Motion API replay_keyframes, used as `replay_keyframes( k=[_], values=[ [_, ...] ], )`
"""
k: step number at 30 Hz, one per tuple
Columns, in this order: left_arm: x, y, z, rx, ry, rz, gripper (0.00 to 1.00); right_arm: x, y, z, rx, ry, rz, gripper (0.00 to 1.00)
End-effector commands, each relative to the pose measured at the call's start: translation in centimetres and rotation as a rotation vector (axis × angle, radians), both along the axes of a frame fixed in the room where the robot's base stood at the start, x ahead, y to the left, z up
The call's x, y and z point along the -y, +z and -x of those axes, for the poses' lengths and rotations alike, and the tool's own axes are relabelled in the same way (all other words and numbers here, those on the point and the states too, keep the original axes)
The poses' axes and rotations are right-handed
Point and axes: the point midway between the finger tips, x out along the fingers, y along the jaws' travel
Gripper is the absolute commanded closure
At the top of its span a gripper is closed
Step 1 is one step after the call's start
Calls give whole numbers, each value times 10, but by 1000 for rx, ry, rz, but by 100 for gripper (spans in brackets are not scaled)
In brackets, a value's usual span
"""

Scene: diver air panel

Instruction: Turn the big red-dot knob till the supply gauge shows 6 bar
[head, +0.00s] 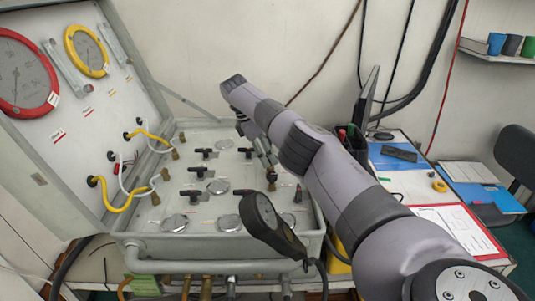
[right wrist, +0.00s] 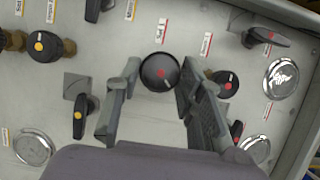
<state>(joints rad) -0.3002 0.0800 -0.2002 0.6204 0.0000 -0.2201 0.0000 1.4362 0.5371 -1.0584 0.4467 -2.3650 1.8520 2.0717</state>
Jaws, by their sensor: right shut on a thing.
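The big black knob with a red dot (right wrist: 159,72) stands on the grey panel between the fingers of my right gripper (right wrist: 160,75) in the right wrist view. The fingers are shut on its two sides. In the head view my right gripper (head: 264,158) reaches down onto the panel, and the knob is hidden there. A large red-rimmed gauge (head: 24,75) and a smaller yellow-rimmed gauge (head: 87,51) sit in the raised lid at left. Their readings are too small to make out, and I cannot tell which is the supply gauge. My left gripper is not in view.
A smaller red-dot knob (right wrist: 226,83) sits right of my gripper, and a yellow-dot knob (right wrist: 50,46) at left. Black levers and silver discs surround them. A desk with papers (head: 455,225) is at right.

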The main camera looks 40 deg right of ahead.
Motion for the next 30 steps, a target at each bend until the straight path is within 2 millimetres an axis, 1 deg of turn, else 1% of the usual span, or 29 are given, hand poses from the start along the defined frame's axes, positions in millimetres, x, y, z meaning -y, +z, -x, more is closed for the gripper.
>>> replay_keyframes(
  k=[6,7,15,16,25,28,30],
  values=[
    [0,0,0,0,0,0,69,0,1,-1,3,2,2,93],
    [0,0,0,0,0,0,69,0,1,-1,3,2,2,64],
    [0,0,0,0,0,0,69,0,0,0,2,2,0,46],
    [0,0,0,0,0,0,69,0,0,0,2,2,0,45],
    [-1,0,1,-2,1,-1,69,0,1,0,1,2,1,45],
    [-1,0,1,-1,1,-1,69,0,10,-1,2,2,1,45],
    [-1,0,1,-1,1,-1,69,0,20,-1,4,2,1,45]
  ],
)
